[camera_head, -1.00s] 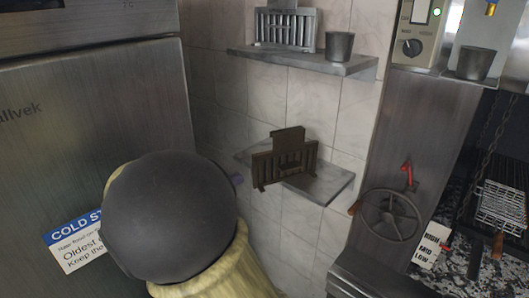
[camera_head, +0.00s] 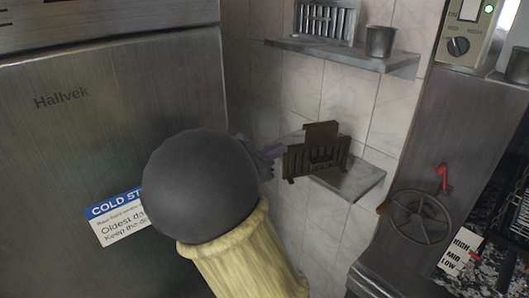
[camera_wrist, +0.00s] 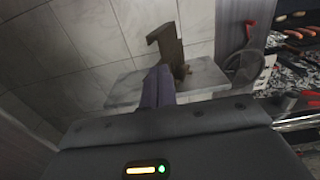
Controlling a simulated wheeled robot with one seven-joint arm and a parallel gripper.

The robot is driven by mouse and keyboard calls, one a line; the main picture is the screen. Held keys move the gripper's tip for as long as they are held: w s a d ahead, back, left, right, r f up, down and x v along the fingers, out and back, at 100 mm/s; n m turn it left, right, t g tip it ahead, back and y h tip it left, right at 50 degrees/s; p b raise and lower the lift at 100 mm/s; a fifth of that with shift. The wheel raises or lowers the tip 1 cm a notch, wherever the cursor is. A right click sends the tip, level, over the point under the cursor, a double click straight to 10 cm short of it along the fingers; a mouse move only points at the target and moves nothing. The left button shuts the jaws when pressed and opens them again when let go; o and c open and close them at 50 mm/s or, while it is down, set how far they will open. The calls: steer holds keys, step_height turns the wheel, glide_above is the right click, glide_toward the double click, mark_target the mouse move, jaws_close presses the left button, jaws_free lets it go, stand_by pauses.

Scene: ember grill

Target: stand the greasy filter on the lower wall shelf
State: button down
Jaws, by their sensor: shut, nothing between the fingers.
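The dark brown greasy filter (camera_head: 317,152), a slotted plate with a raised tab, stands upright on the lower wall shelf (camera_head: 362,181). Its left end comes out to the shelf's left end. My gripper (camera_head: 274,153) is shut and empty, its purple fingertips close beside the filter's left edge; I cannot tell whether they touch. In the wrist view, my gripper (camera_wrist: 157,85) points toward the filter (camera_wrist: 167,42), seen nearly edge-on, with the lower shelf (camera_wrist: 122,92) behind the fingers. My dark round wrist hides the wall to the left of the filter.
The upper shelf (camera_head: 345,57) holds a cleaner grey filter (camera_head: 327,20) and a metal cup (camera_head: 380,41). A steel cold-store door (camera_head: 110,120) stands left. A handwheel (camera_head: 420,219) with a red lever (camera_head: 442,176) is right. The shelf's right end is bare.

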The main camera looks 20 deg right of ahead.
steer(key=p+x, duration=0.2)
steer(key=x, duration=0.5)
steer(key=shift+d, duration=0.25)
steer(key=shift+w, duration=0.25)
